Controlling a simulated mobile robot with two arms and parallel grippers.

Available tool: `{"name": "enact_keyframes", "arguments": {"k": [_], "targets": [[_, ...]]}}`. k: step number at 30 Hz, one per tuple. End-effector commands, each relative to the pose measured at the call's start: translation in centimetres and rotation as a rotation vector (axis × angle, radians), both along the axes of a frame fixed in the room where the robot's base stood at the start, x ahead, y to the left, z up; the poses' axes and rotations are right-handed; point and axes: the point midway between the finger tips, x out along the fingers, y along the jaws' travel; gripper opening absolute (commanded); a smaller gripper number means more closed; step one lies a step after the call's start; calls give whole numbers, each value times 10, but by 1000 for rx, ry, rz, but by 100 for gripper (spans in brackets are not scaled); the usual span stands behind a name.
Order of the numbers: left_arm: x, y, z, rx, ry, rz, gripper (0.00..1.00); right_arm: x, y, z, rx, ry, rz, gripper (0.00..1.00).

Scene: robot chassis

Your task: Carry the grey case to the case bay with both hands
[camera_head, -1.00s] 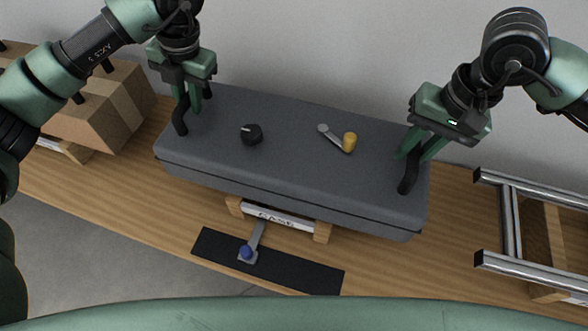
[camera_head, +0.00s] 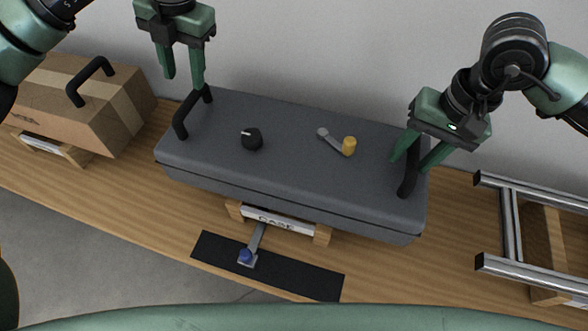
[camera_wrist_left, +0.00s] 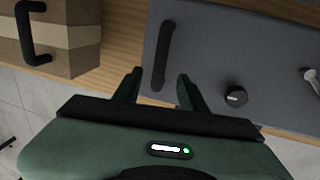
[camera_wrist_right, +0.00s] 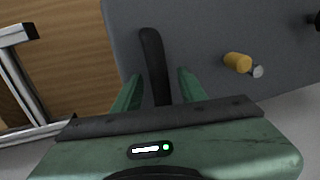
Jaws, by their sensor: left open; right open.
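The grey case (camera_head: 290,175) rests on a wooden stand with a "CASE" label (camera_head: 278,219) on the bench. It has a black handle at each end, a black knob (camera_head: 252,139) and a lever with a yellow grip (camera_head: 349,146) on top. My left gripper (camera_head: 183,82) is open and raised above the left handle (camera_head: 184,117), clear of it. In the left wrist view the left handle (camera_wrist_left: 162,55) lies beyond and between the open fingers. My right gripper (camera_head: 415,164) is open, its fingers on either side of the right handle (camera_head: 408,178). The right wrist view shows that handle (camera_wrist_right: 154,62) between the fingers.
A cardboard box (camera_head: 85,100) with black handles stands at the left on its own labelled stand. A metal rail frame (camera_head: 510,225) is at the right. A black strip (camera_head: 290,276) with a blue-knobbed lever (camera_head: 246,256) lies at the front edge. A wall is behind.

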Motion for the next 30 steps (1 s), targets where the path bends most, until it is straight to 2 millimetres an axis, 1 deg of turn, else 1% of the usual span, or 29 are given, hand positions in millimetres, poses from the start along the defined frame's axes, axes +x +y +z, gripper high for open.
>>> {"name": "enact_keyframes", "arguments": {"k": [1, 3, 8, 11, 14, 21, 24, 27, 30], "targets": [[0, -1, 9, 2, -4, 1, 42, 0, 0, 0, 0, 0, 0, 42], [0, -3, 18, 1, -3, 1, 42, 0, 0, 0, 0, 0, 0, 42], [-2, -5, 28, 1, 0, 1, 42, 0, 0, 2, 0, -1, 0, 42], [-2, -6, 29, 1, 2, 1, 42, 0, -2, 11, 0, -3, -2, 42], [-2, -6, 29, 1, 2, 0, 42, 0, -5, 27, 1, -4, -2, 42], [-2, -6, 29, 1, 2, 0, 42, -3, -14, 78, 2, -4, -2, 42], [-2, -6, 29, 0, 1, 0, 42, -5, -18, 95, 1, -4, 0, 42], [-2, -6, 29, 0, 1, 0, 42, -6, -20, 108, 0, -2, -1, 42], [-2, -6, 29, 0, 1, 0, 42, -7, -22, 115, 1, 0, 0, 42]]}}
